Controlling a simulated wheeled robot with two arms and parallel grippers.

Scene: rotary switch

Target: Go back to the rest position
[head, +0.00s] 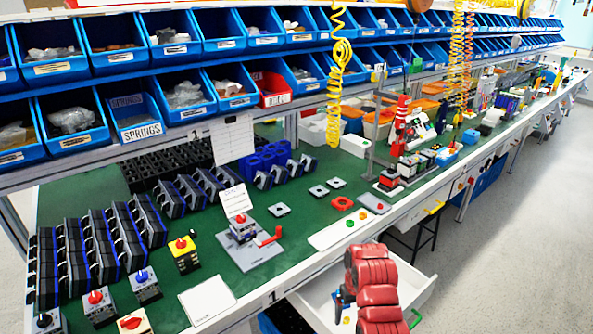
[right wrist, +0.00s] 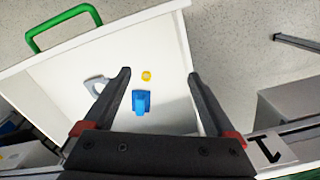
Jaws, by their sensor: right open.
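My right arm, with red segmented covers, reaches in at the lower right of the head view, over an open white drawer (head: 415,287). My right gripper (right wrist: 158,75) shows clearly in the right wrist view, its two dark fingers spread apart with nothing between the tips. It is above the drawer, which also shows there (right wrist: 160,40). Inside the drawer are a blue part (right wrist: 141,101), a small yellow ring (right wrist: 146,76) and a grey part (right wrist: 96,85) partly behind the left finger. In the head view my arm hides part of the drawer. My left gripper is not in view.
The green workbench (head: 180,232) holds rows of black-and-blue parts, several rotary switches and a grey fixture (head: 250,250) with a red handle. Blue bins (head: 115,45) line the shelves above. The drawer's green handle (right wrist: 65,27) sticks out. Grey floor (head: 520,240) is clear at right.

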